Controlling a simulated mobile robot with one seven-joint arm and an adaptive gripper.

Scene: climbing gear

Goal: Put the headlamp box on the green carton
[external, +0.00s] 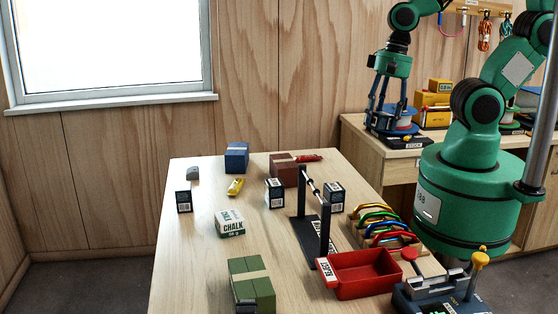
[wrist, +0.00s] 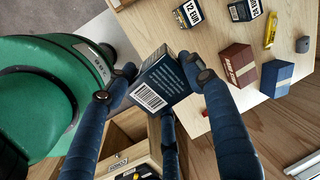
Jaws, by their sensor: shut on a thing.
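My gripper (external: 388,118) hangs near the back cabinet, right of and behind the table. In the wrist view its blue fingers (wrist: 168,90) are shut around a dark box with a white barcode label (wrist: 150,97), seemingly the headlamp box. The box is tilted in that picture, and its front name is not readable. In the external view I cannot make it out clearly between the fingers. The green carton (external: 237,268) with a pale band stands at the table's near edge, far from my gripper. It does not show in the wrist view.
Dark labelled boxes (external: 184,201) (external: 274,194) (external: 336,198), a chalk box (external: 230,224), blue (external: 236,160) and brown (external: 284,172) cartons stand on the table. A black rail stand (external: 324,235), red tray (external: 362,281) and carabiner rack (external: 385,230) lie between my gripper and the green carton.

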